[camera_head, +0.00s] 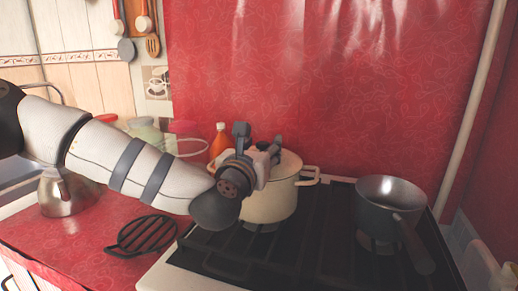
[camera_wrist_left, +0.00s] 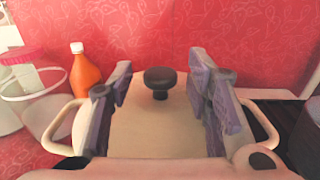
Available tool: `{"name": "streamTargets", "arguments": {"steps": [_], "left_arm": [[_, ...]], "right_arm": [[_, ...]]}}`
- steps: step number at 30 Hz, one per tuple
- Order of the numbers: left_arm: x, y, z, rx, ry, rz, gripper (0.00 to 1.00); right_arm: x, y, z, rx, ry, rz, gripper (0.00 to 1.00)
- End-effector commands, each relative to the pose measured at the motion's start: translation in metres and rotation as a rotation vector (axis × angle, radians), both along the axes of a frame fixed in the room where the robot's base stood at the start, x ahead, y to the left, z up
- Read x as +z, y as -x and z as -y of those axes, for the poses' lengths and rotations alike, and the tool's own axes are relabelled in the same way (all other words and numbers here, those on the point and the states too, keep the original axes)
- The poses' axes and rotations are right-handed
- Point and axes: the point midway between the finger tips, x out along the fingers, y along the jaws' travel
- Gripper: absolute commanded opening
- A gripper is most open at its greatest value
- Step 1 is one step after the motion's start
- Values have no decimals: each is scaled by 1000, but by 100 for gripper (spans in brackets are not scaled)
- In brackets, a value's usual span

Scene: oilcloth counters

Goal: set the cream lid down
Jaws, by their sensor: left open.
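The cream lid (camera_head: 291,163) lies on top of the cream pot (camera_head: 272,203) on the stove. In the left wrist view the lid (camera_wrist_left: 155,125) looks level, with its dark round knob (camera_wrist_left: 160,79) standing up. The pot's two handles show at either side there. My left gripper (camera_head: 258,148) is above the lid. Its fingers (camera_wrist_left: 164,85) are spread wide, with the knob showing in the gap and clear of both. Part of the lid is hidden behind the gripper in the head view. My right gripper is not in view.
A grey saucepan (camera_head: 390,194) stands on the stove's right side, its handle toward the front. An orange bottle (camera_head: 221,141) and clear containers stand behind my left arm. A black trivet (camera_head: 141,236) and a metal kettle (camera_head: 66,192) are on the red counter (camera_head: 90,250).

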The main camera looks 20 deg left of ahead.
Motion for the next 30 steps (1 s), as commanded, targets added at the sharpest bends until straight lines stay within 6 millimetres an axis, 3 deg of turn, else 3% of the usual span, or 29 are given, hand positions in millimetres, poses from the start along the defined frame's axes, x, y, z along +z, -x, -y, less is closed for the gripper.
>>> {"name": "streamTargets", "arguments": {"steps": [5,12,18,30], "left_arm": [[6,19,1,-2,1,2,45],[6,75,2,-3,1,3,45],[5,110,2,-1,1,2,45],[4,120,2,0,0,0,45]], "right_arm": [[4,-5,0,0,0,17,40],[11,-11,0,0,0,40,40],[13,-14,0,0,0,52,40],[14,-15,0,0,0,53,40]]}}
